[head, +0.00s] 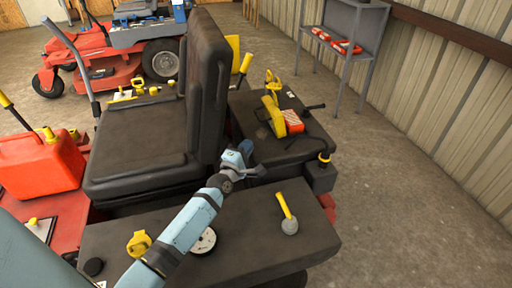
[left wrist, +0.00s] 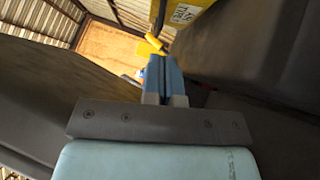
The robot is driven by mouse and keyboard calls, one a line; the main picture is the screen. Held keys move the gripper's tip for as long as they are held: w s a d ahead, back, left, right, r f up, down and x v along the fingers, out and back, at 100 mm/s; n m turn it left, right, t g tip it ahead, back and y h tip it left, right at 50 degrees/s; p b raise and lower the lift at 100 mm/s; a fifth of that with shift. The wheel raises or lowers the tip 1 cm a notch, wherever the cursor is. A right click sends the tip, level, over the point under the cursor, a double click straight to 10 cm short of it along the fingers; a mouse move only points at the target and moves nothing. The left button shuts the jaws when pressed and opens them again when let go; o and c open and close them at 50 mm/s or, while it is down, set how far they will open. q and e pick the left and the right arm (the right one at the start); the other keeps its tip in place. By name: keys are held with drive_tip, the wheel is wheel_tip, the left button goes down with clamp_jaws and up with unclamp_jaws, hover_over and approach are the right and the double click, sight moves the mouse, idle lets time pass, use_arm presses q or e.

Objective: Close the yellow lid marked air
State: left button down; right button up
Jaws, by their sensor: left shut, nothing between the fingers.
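A yellow lid (head: 273,115) stands raised on the black engine deck behind the seat, beside an orange-red block with a pale top (head: 292,121). Any marking on it is too small to read in the head view. In the left wrist view, a yellow part (left wrist: 196,14) with a white printed label shows at the top edge; it looks like the same lid, partly cut off. My left gripper (head: 246,152) is shut and empty, low beside the seat back and nearer to me than the lid, apart from it. It also shows in the left wrist view (left wrist: 163,72). My right gripper is not in view.
The black seat (head: 147,145) and its tall back stand left of my gripper. A yellow-handled lever (head: 287,212) rises from the near black cover (head: 265,245). A black-and-yellow cap (head: 324,159) is at right. Open floor lies right, towards a grey shelf (head: 345,50).

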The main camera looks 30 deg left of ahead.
use_arm(q)
drive_tip(key=b, duration=0.1)
approach(273, 120)
drive_tip(key=w+a, duration=0.1)
drive_tip(key=w, duration=0.1)
drive_tip(key=w+a, duration=0.1)
drive_tip(key=a, duration=0.1)
drive_tip(key=shift+w+a+f, duration=0.15)
drive_tip(key=shift+w+f, duration=0.05)
drive_tip(key=shift+w, duration=0.2)
drive_tip(key=shift+w+d+r, duration=0.25)
drive_tip(key=shift+w+d, duration=0.6)
drive_tip(key=shift+w, duration=0.1)
drive_tip(key=shift+w+d+r, duration=0.15)
drive_tip(key=shift+w+d, duration=0.35)
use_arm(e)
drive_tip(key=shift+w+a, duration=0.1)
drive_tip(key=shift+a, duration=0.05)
use_arm(q)
drive_tip(key=shift+a+r, duration=0.1)
